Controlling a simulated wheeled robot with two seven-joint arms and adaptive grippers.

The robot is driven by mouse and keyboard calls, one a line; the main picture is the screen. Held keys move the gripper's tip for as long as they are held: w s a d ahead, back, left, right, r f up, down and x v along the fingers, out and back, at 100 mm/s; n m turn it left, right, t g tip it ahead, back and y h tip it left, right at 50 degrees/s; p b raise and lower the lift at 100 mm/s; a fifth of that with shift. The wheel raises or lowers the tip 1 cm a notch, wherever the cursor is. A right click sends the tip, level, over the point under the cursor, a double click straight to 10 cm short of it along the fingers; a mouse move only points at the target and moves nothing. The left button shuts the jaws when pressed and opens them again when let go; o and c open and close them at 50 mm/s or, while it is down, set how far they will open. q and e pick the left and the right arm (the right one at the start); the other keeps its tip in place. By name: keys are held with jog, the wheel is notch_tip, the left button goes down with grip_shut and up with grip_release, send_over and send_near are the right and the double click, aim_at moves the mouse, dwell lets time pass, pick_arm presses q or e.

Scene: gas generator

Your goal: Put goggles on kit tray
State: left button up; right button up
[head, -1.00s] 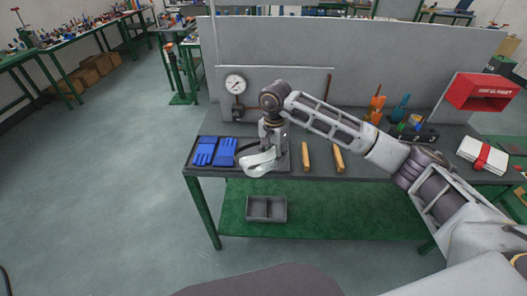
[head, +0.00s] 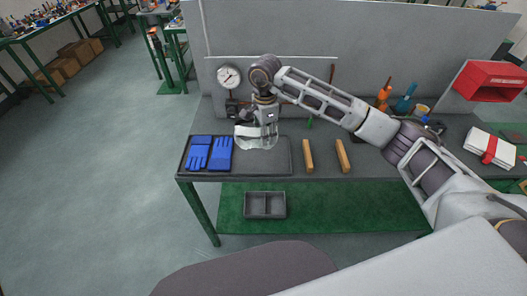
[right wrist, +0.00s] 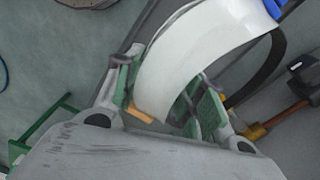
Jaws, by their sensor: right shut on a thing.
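The goggles (head: 256,138) have a pale lens with a dark strap. My right gripper (head: 264,116) is shut on them and holds them over the back part of the kit tray's right half; I cannot tell whether they touch it. In the right wrist view the goggles (right wrist: 190,55) show as a large white curved lens between the green-padded fingers, the strap curving off to the right. The dark kit tray (head: 268,166) lies on the left end of the workbench, with two blue gloves (head: 209,153) in its left half. My left gripper is not in view.
Two wooden-handled pieces (head: 308,155) lie right of the tray. A round gauge (head: 228,77) stands behind it against the grey panel. Orange and teal tools (head: 384,95) stand at the back right. A grey divided bin (head: 265,205) sits on the green lower shelf.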

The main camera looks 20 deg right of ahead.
jog(key=p, duration=0.1)
send_over(265, 164)
notch_tip(265, 164, down, 5)
jog(key=shift+f, duration=0.2)
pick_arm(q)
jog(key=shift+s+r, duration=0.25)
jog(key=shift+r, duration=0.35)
pick_arm(e)
jog(key=shift+w+f, duration=0.1)
jog(key=shift+f, duration=0.3)
jog(key=shift+f, duration=0.1)
jog(key=shift+f+p, duration=0.45)
jog(key=shift+f, duration=1.25)
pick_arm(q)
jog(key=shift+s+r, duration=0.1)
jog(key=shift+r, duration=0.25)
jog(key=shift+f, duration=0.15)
pick_arm(e)
jog(key=shift+f, duration=0.2)
jog(key=o, duration=1)
jog(key=shift+o, duration=0.2)
